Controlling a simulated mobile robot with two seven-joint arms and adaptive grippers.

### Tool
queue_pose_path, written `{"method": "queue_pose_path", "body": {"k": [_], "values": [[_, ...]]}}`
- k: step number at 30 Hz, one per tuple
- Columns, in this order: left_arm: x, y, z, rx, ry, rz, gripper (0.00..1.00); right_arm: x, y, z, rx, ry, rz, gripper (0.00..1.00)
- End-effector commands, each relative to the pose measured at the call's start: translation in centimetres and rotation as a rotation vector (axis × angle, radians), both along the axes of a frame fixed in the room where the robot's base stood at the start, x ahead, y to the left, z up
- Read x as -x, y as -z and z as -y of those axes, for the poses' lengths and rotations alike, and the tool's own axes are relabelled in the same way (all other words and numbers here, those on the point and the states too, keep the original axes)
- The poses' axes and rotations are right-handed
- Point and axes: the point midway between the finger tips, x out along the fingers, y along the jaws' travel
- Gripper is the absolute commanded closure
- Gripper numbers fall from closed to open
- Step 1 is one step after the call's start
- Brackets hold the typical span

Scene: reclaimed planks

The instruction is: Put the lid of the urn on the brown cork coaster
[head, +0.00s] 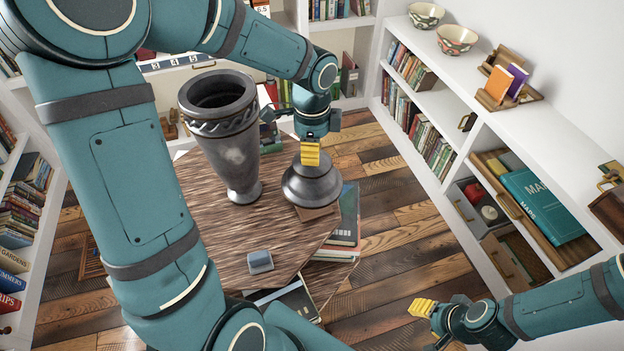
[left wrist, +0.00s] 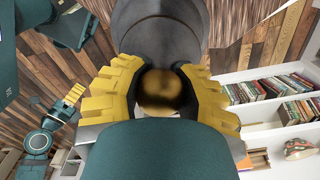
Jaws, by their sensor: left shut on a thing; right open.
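The dark grey urn (head: 238,155) stands upright and open-topped on the round wooden table. Its lid (head: 312,186) is a dark dome to the right of the urn, level, near the table's right edge. My left gripper (head: 310,155) is shut on the lid's knob from above; the left wrist view shows the yellow fingers (left wrist: 160,88) on both sides of the brownish knob. A brown edge, seemingly the cork coaster (head: 318,213), shows just under the lid; the rest is hidden. I cannot tell whether lid and coaster touch. My right gripper (head: 424,308) is open and empty, away from the table.
A small grey-blue block (head: 260,262) lies on the front of the table (head: 215,235). Books (head: 343,225) are stacked at the table's right side. White shelves with books and bowls (head: 456,40) line the right wall. The plank floor between table and shelves is clear.

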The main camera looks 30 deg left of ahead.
Motion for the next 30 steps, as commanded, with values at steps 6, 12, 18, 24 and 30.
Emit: {"method": "queue_pose_path", "body": {"k": [6,12,18,24,30], "values": [[-0.1,2.3,0.0,0.0,-0.002,0.002,1.0,-0.1,0.7,0.0,0.0,0.001,0.004,0.53],[0.0,5.0,0.0,0.0,-0.001,-0.001,1.0,-0.3,1.6,0.0,0.001,0.002,0.007,0.53],[-0.1,6.9,0.0,-0.001,-0.001,0.002,1.0,-0.4,2.2,0.1,0.002,0.003,0.01,0.53],[-0.1,6.8,0.0,0.0,-0.002,0.003,1.0,-0.4,2.1,0.1,0.002,0.003,0.01,0.53],[0.0,7.2,0.0,0.0,-0.002,0.001,0.65,-0.5,2.3,0.1,0.003,0.003,0.011,0.53]]}}
